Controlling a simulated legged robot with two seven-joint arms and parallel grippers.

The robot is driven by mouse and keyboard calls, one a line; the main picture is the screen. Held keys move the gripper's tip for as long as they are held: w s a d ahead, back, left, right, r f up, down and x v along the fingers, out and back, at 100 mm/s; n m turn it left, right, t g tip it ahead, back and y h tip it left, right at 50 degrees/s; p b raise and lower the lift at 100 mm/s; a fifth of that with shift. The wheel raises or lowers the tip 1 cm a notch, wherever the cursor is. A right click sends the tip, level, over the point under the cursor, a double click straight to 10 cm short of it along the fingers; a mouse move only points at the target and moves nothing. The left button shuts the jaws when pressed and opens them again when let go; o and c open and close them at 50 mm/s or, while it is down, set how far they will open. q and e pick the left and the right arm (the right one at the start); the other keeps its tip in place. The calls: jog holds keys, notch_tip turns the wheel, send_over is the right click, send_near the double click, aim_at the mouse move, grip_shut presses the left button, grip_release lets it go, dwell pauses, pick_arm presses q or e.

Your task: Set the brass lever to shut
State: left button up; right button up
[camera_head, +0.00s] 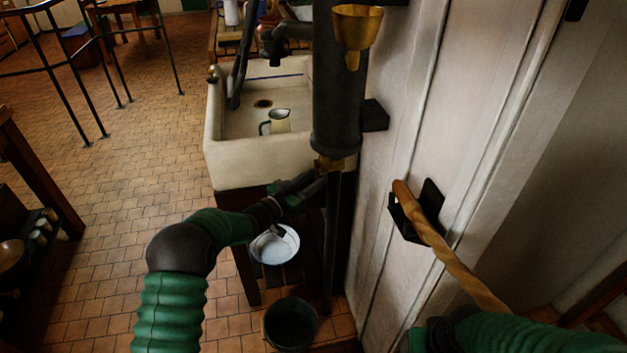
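A small brass fitting (328,163) sits at the bottom end of the upright black cylinder (338,85). I cannot make out a separate lever handle or its setting; the area around it is dark and small. My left gripper (314,184) reaches in from the lower left and is just below and left of the brass fitting. Its dark fingers blend into the shadow, so I cannot tell whether they touch the fitting or are open. My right arm's elbow shows at the bottom right edge; its gripper is out of view.
A white sink (228,160) with a jug (276,122) stands behind my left gripper. A brass funnel (358,25) is above. Below are a white basin (275,245) and a dark bucket (290,325). A wooden pole (450,262) slants from a black bracket.

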pick_arm(q)
grip_shut()
dwell(1.4)
